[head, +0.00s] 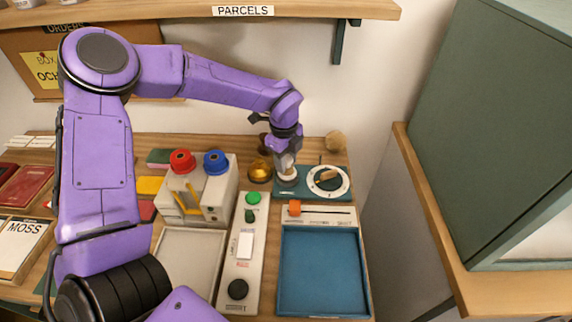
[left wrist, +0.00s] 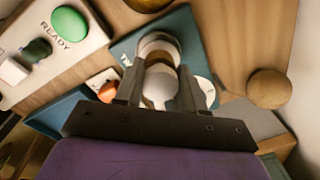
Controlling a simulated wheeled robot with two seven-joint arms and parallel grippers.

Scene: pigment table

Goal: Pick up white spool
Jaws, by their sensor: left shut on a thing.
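The white spool (left wrist: 157,88) is between the two fingers of my left gripper (left wrist: 158,84) in the left wrist view, with pale round ends and a brown middle. In the head view my left gripper (head: 287,173) points down over the left part of a teal board (head: 313,195), shut on the spool. Only a small pale part of the spool (head: 288,181) shows below the fingers there. I cannot tell whether it touches the board. My right gripper is not in view.
A white dial (head: 343,187) is just right of the gripper. A brass bowl (head: 259,170) is close on its left, and a brown ball (head: 335,141) is behind. A box with red (head: 182,161) and blue (head: 216,162) knobs stands left. A blue tray (head: 320,270) in front is empty.

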